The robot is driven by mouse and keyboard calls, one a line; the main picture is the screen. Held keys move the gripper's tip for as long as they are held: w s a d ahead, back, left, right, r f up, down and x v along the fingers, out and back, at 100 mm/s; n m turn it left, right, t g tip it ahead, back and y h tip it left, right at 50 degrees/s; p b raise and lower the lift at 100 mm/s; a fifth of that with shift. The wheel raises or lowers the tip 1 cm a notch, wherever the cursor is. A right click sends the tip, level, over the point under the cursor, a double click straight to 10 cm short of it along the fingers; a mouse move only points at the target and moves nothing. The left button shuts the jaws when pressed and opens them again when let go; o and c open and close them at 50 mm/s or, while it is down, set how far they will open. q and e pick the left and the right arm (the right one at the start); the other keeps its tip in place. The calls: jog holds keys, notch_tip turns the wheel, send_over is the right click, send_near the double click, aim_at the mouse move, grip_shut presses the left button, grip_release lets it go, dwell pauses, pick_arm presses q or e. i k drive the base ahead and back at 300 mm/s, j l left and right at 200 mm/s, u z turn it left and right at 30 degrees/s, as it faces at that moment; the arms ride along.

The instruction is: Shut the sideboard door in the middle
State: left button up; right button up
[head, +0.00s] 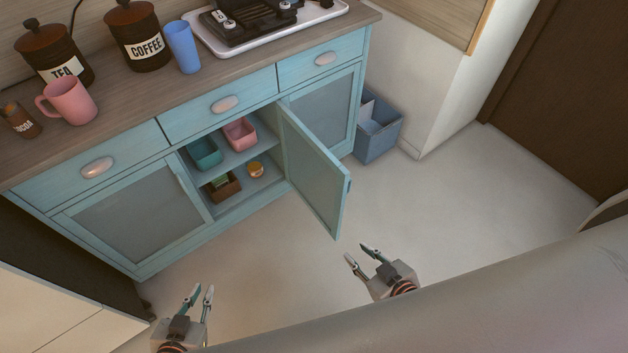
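The light blue sideboard (155,142) stands along the wall with a wooden top. Its middle door (313,172) is swung wide open, hinged on its right side, with its free edge toward me. The shelves behind it are exposed. My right gripper (360,252) is open and empty, a little below and right of the door's free lower corner, apart from it in the picture. My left gripper (202,290) is open and empty over the floor, in front of the left door (140,217), which is shut.
Inside are a teal bin (204,153), a pink bin (240,134), a brown box (222,188) and a small jar (256,170). A blue crate (378,138) stands on the floor right of the sideboard. Floor (450,195) right of the door is clear.

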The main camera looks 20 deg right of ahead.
aim_at(323, 183)
jog(key=l+u, duration=0.25)
jog(key=l, duration=0.2)
jog(key=k+l+u, duration=0.25)
jog(key=l, duration=0.2)
jog(key=i+l+u, duration=0.2)
jog(key=l, duration=0.3)
jog(key=l+u, duration=0.2)
jog(key=l, duration=0.3)
jog(key=l+u, duration=0.3)
jog(key=l, duration=0.65)
jog(key=k+l, duration=0.35)
jog(key=k, duration=0.2)
jog(key=l+u, duration=0.1)
jog(key=l, duration=0.45)
jog(key=k+l+u, duration=0.1)
jog(key=l, duration=0.5)
